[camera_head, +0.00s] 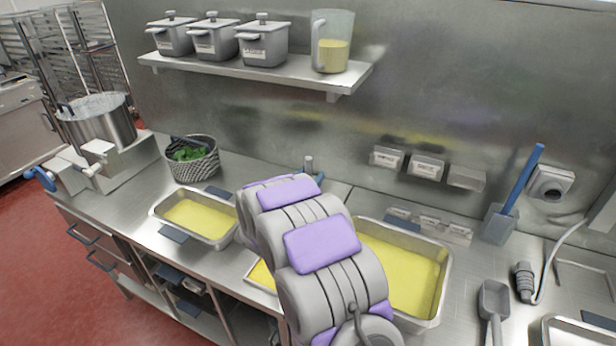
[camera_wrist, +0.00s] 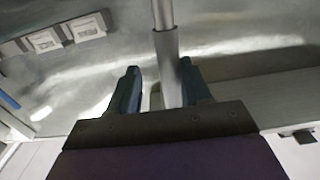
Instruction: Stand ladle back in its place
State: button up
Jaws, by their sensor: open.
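A grey metal rod with a thicker sleeve (camera_wrist: 168,62) stands between my gripper's two fingers in the wrist view; it may be the ladle's handle, but no bowl shows. My gripper (camera_wrist: 160,88) is open around it, with gaps visible beside the sleeve; contact cannot be told. My arm hides what lies below. The ladle's place cannot be made out.
A large tray of yellow liquid (camera_head: 441,262) is right of my arm, a smaller one (camera_head: 160,207) left. A basket of greens (camera_head: 192,170), a pot (camera_head: 112,125), a blue-handled scraper (camera_head: 522,180) and a scoop (camera_head: 494,297) stand around. A shelf (camera_head: 290,76) overhangs the counter. Labelled holders (camera_head: 426,166) line the wall.

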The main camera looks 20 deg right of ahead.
jog(key=shift+p+v, duration=0.95)
jog(key=shift+v, duration=4.95)
jog(key=w+a+r+n+y, duration=0.2)
jog(key=a+n+y, duration=0.1)
jog(key=a+y, duration=0.65)
jog(key=s+a+r+n+g+y, duration=0.1)
jog(key=s+a+n+g+y, duration=0.1)
jog(key=s+a+y, duration=0.3)
jog(key=s+a+n+g+y, duration=0.1)
jog(key=s+a+n+g, duration=0.2)
jog(key=s, duration=0.5)
jog(key=s+d+g+h, duration=0.1)
jog(key=s+d+g, duration=0.2)
jog(key=s, duration=0.7)
jog(key=s+d+r+g, duration=0.1)
jog(key=s+d+g, duration=0.2)
jog(key=s, duration=0.8)
jog(key=s+d+n+g+h, duration=0.1)
jog(key=s+d+g, duration=0.2)
jog(key=s+d, duration=0.3)
jog(key=s, duration=0.5)
jog(key=shift+r+g+h, duration=0.2)
jog(key=shift+g+h, duration=0.1)
jog(key=shift+h, duration=0.05)
